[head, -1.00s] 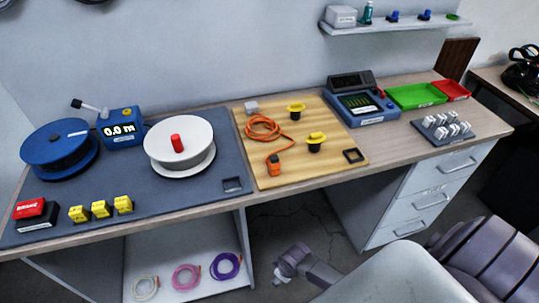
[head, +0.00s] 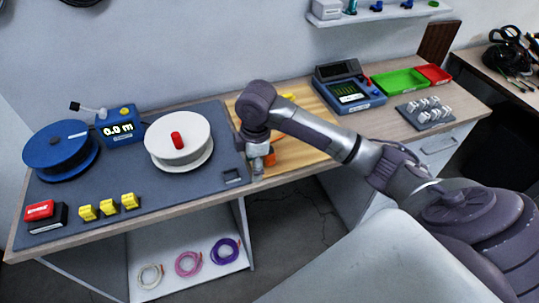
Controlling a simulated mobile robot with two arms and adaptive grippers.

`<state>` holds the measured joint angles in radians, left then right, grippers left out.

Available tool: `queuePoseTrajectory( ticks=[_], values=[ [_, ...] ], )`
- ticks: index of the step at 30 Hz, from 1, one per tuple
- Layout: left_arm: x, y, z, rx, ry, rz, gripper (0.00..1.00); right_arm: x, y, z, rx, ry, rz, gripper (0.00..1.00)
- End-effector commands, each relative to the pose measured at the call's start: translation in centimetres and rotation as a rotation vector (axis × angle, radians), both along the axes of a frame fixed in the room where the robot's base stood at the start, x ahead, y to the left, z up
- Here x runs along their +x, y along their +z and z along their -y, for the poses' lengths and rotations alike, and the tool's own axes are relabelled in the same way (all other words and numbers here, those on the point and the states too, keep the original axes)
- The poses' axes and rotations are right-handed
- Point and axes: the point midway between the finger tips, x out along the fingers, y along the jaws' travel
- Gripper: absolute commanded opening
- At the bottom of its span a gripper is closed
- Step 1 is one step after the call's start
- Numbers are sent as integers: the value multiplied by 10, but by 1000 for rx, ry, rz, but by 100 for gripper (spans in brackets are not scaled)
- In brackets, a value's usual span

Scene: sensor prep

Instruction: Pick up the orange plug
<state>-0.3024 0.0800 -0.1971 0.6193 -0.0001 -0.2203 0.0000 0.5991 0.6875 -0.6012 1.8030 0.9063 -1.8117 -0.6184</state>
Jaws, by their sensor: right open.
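The orange plug (head: 269,158) lies near the front of the wooden board (head: 310,154). It is partly hidden behind my right gripper (head: 257,177), and only a patch of orange shows to the right of the gripper. My right arm reaches in from the right across the board, and the gripper points down at the board's front left edge. Its fingers are open, just left of the plug in the picture. Whether they touch the plug cannot be seen. Most of the plug's orange cable is hidden behind my arm. My left gripper is not in view.
A white spool (head: 180,160) and a blue spool (head: 60,158) stand on the grey mat (head: 110,185) at the left. Several yellow blocks (head: 109,208) sit at its front. A blue meter (head: 349,98), a green tray (head: 398,82) and a red tray (head: 434,74) stand at the right.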

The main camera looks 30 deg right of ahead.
Motion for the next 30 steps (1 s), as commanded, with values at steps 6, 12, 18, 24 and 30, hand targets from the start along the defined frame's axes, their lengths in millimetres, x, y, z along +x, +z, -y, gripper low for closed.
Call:
queuePoseTrajectory(
  ticks=[6, 12, 18, 24, 30],
  values=[
    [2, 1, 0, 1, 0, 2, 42, 29, 65, 57, -45, 56, -41, 60],
    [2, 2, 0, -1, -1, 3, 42, 32, 82, 77, -45, 73, -64, 60],
    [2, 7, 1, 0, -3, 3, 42, 32, 46, 76, -43, 72, -69, 60],
    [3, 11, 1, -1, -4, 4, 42, 33, 13, 76, -42, 73, -66, 60],
    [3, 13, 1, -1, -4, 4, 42, 33, 0, 75, -44, 73, -64, 60]
  ],
)
